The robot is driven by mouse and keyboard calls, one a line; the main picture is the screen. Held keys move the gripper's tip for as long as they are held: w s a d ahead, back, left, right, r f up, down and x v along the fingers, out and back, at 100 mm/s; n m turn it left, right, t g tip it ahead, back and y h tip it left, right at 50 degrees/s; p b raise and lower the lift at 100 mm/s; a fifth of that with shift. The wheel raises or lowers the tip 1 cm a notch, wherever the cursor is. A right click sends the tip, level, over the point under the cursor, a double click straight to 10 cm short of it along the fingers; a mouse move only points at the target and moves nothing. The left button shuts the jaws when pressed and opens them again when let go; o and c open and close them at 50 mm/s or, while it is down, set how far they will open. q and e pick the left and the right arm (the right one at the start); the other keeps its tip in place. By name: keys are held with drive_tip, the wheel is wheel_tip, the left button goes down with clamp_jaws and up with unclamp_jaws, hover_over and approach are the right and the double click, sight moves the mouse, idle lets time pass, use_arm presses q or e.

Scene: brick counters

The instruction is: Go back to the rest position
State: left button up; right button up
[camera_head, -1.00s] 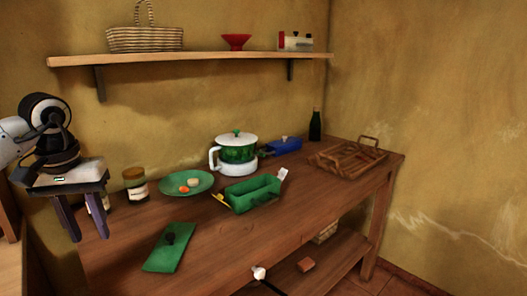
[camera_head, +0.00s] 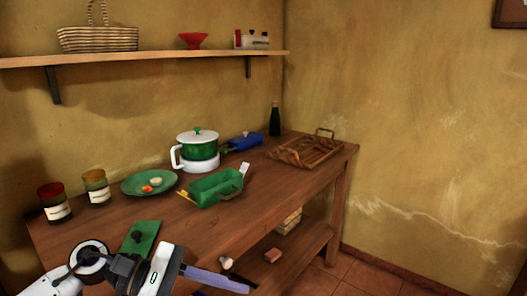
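My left arm comes in at the lower left, and its gripper (camera_head: 222,284) is low in front of the wooden counter (camera_head: 262,205). A long purple-grey finger points right; the other finger is not clearly visible, so I cannot tell how far the gripper is open. No held object shows at the visible finger. The gripper's body overlaps the near end of a green board (camera_head: 146,231) in the picture. My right gripper is not in view.
On the counter are two jars (camera_head: 55,203), a green plate (camera_head: 133,188), a green-and-white pot (camera_head: 197,147), a green bin (camera_head: 204,193), a blue item (camera_head: 244,141), a dark bottle (camera_head: 275,121) and a wooden tray (camera_head: 318,155). A wall shelf (camera_head: 150,58) hangs above.

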use_arm(q)
drive_tip(key=d+r+n+t+h, duration=0.2)
drive_tip(key=d+n+t+h, duration=0.25)
drive_tip(key=n, duration=0.55)
drive_tip(key=w+a+f+n+t+y, duration=0.1)
drive_tip(key=a+f+n+t+y, duration=0.3)
drive_tip(key=n, duration=0.7)
drive_tip(key=w+a+f+n+t+y, duration=0.1)
drive_tip(key=f+n+t, duration=0.2)
drive_tip(key=n+t, duration=0.6)
drive_tip(key=s+a+f+n+g+y, duration=0.2)
drive_tip(key=s+a+f+n+y, duration=0.15)
drive_tip(key=f+n, duration=0.5)
drive_tip(key=s+a+f+n+g+y, duration=0.25)
drive_tip(key=f+n+y, duration=0.35)
drive_tip(key=n, duration=0.4)
drive_tip(key=s+a+f+n+g, duration=0.1)
drive_tip(key=s+f+n+g, duration=0.1)
drive_tip(key=s+f+n, duration=0.2)
drive_tip(key=s+a+f+n+g+y, duration=0.1)
drive_tip(key=s+f+n, duration=0.3)
drive_tip(key=s+f, duration=0.4)
drive_tip(key=shift+s+a+g, duration=0.45)
drive_tip(key=shift+s+g, duration=0.1)
drive_tip(key=shift+g, duration=0.25)
